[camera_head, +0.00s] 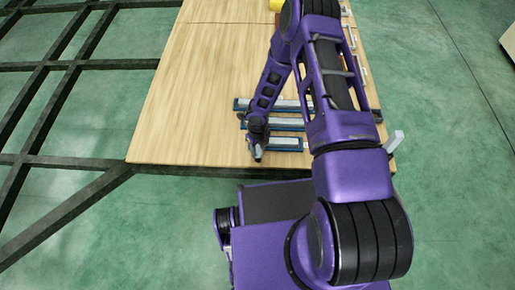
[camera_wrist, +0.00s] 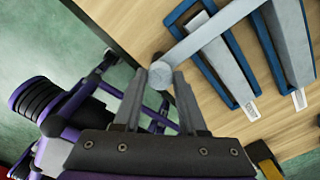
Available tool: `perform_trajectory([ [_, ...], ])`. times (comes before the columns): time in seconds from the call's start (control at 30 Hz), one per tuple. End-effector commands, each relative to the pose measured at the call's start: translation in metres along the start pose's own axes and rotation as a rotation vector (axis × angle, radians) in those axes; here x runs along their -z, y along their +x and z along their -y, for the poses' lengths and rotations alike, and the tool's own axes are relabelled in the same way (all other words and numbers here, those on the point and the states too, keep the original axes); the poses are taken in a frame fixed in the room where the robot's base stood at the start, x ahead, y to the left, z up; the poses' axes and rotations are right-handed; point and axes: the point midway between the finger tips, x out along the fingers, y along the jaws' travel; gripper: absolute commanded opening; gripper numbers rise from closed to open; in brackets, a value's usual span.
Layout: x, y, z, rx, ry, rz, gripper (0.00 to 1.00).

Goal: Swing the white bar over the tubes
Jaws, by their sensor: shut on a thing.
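The white bar (camera_wrist: 213,33) shows in the wrist view as a pale grey-white strip. It runs from a round end between my fingers up to the right, crossing the picture of the tubes. My gripper (camera_wrist: 160,76) is shut on that round end; in the head view it (camera_head: 257,151) is low over the board's front edge. The tubes are pale lengths in blue holders: a far tube (camera_head: 285,104), a middle tube (camera_head: 288,123) and a near tube (camera_head: 285,142). Two show in the wrist view, one at the middle (camera_wrist: 232,68). I cannot tell whether bar and tubes touch.
The wooden board (camera_head: 190,100) is bare left of the tubes. A dark metal frame (camera_head: 65,65) spreads at the left. A small white upright piece (camera_head: 396,141) stands by the board's right front corner. Several white pieces line the right edge. A yellow thing (camera_head: 277,5) is at the back.

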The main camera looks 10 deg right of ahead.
Motion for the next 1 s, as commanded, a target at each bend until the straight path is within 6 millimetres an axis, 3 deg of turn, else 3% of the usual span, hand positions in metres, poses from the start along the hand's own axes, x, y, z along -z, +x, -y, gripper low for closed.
perform_trajectory([
  [0.67, 0.0004, -0.0001, 0.0008, 0.002, -0.057, -0.001, 0.0],
  [0.7, 0.0003, -0.0001, 0.0008, 0.002, -0.057, -0.001, 0.48],
  [0.83, 0.0002, -0.0001, 0.0006, 0.001, -0.057, -0.001, 0.72],
  [1.0, 0.0002, 0.0, 0.0003, 0.001, -0.056, -0.001, 0.72],
])
